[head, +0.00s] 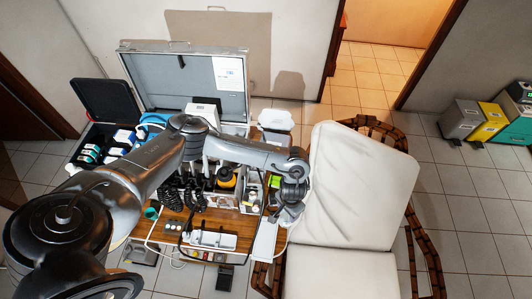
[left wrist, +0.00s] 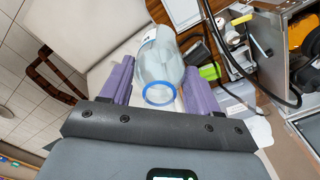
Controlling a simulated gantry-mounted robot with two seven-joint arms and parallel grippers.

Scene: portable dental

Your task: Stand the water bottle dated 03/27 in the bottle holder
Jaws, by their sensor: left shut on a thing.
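My left gripper (head: 290,208) is at the right edge of the wooden desk, beside the white reclining chair. In the left wrist view its two purple fingers (left wrist: 160,88) are shut on a clear water bottle (left wrist: 158,60) with a blue ring at its near end. No date can be read on the bottle. In the head view the bottle is hidden or too small to make out. I cannot pick out the bottle holder with certainty in either view. My right gripper is not in view.
The desk (head: 165,232) is crowded with coiled black hoses, a white device (head: 210,239) and small bottles. An open grey case (head: 188,85) stands behind, and an open black case (head: 107,97) at the left. The white chair (head: 345,190) is close on the right.

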